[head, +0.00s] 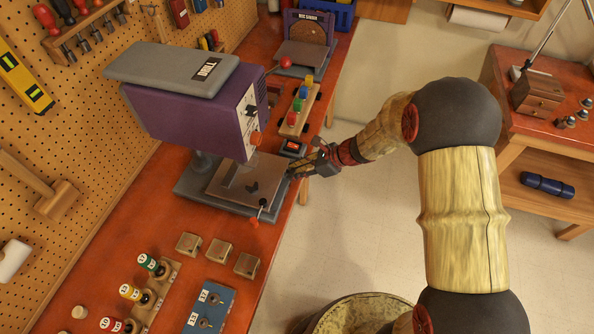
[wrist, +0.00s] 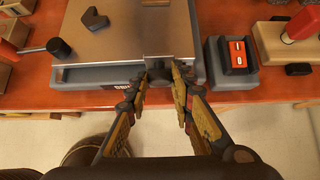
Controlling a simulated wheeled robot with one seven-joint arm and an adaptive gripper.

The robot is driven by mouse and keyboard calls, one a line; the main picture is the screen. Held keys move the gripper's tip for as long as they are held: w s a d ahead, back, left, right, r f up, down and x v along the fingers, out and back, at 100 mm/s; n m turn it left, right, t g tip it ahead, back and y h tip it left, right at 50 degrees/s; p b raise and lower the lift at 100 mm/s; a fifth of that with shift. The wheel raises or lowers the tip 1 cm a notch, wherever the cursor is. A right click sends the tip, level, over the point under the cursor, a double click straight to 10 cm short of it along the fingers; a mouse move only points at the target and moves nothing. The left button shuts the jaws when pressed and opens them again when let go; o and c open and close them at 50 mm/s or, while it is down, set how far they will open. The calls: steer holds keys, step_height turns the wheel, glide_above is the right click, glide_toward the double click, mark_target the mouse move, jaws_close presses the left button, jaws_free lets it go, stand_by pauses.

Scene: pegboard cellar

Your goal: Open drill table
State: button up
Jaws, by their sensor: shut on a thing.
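The purple drill press (head: 190,115) stands on the orange workbench. Its flat grey drill table (head: 228,185) lies over a darker base and also shows in the wrist view (wrist: 125,38), with a small dark block on top. My gripper (head: 300,168) reaches in from the right at the table's aisle-side edge. In the wrist view my gripper (wrist: 168,76) has its fingers on both sides of a small dark handle (wrist: 159,68) at the table's front edge and is shut on it. The fingers partly hide the handle.
A black switch box with a red rocker (wrist: 237,55) stands close beside the table. A rack of coloured pegs (head: 300,106) is behind it. Wooden blocks (head: 220,251) and a blue block (head: 210,308) lie on the nearer bench. The floor (head: 360,225) beside the bench is mostly clear.

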jaws_close()
steer(key=s+d+p, duration=0.1)
steer(key=s+d, duration=0.3)
steer(key=d, duration=0.8)
steer(key=shift+s+d, duration=0.2)
steer(key=shift+d, duration=0.05)
steer(key=o, duration=0.9)
jaws_free()
steer(key=shift+d, duration=0.25)
steer(key=shift+c, duration=0.2)
steer(key=shift+o, duration=1)
steer(key=shift+a, duration=0.1)
steer(key=shift+r, duration=0.1)
steer(key=v, duration=1.2)
